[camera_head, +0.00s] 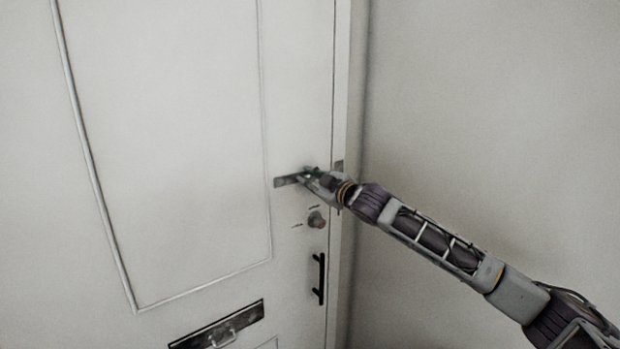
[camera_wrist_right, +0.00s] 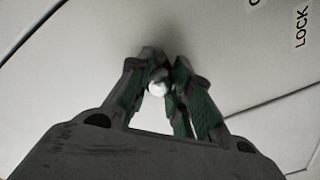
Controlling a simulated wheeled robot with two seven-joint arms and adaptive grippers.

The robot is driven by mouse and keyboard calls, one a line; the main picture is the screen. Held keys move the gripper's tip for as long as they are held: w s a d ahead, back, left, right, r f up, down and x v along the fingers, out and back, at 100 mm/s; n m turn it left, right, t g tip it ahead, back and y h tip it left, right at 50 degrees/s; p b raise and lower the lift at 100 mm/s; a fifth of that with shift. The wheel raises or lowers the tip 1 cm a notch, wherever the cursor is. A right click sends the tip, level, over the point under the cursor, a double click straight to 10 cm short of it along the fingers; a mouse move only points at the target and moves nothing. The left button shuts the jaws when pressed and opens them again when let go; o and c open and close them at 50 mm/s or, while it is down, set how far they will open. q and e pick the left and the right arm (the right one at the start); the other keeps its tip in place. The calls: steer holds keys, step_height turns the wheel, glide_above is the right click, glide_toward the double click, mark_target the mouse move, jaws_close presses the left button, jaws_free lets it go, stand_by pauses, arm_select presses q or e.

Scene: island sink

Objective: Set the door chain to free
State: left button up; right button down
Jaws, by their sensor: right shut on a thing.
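The door chain's metal plate (camera_head: 286,181) is fixed to the white door (camera_head: 190,120), near its right edge. A small metal piece (camera_head: 339,165) sits at the frame side, just right of the door edge. My right gripper (camera_head: 308,174) is at the plate's right part. In the right wrist view, its fingers (camera_wrist_right: 158,80) are shut on a small bright round knob (camera_wrist_right: 158,88), which looks like the chain's knob. The fingers hide most of it and the chain itself. My left gripper is not in view.
Below the plate are a round lock knob (camera_head: 317,220) and a black vertical handle (camera_head: 319,279). A letter slot (camera_head: 217,325) is lower left. A bare wall (camera_head: 490,110) is at the right.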

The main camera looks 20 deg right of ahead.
steer(key=c, duration=1.2)
jaws_free()
steer(key=shift+w+d+f, duration=0.1)
steer(key=shift+d, duration=0.25)
steer(key=shift+a, duration=0.15)
steer(key=shift+s, duration=0.2)
steer(key=shift+s+d, duration=0.25)
steer(key=shift+s, duration=0.2)
steer(key=v, duration=1)
steer(key=shift+s+d, duration=0.2)
steer(key=shift+s, duration=0.1)
